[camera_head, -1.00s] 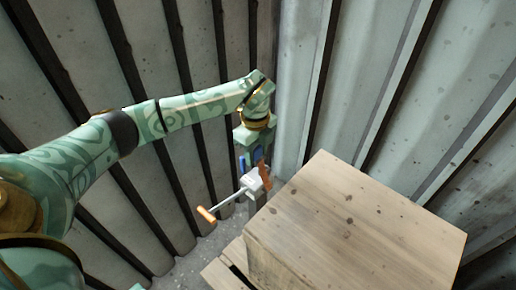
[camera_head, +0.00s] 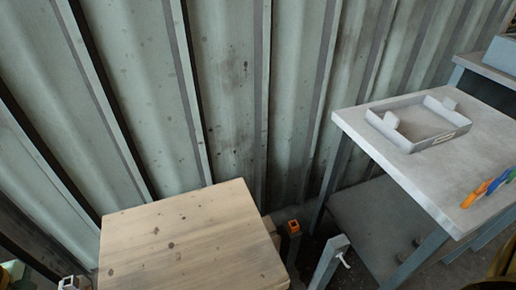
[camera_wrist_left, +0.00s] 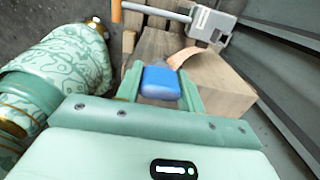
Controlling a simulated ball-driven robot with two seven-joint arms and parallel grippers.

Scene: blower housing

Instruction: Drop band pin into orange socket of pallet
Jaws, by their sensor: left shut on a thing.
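In the left wrist view my left gripper (camera_wrist_left: 160,74) is shut on a blue piece with rounded edges (camera_wrist_left: 160,84). Its lower part is hidden, so I cannot tell whether it is the band pin. An orange square socket (camera_head: 294,226) tops a dark post just right of the wooden block in the head view. I cannot tell whether it belongs to the pallet. My right gripper is not in view.
A grey box (camera_wrist_left: 210,26) with a rod and orange handle (camera_wrist_left: 116,12) stands beyond my left gripper. A grey post (camera_head: 328,264) stands right of the orange socket. A table (camera_head: 440,170) at right holds a pale tray (camera_head: 418,122) and coloured pieces (camera_head: 488,187). Corrugated wall stands behind.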

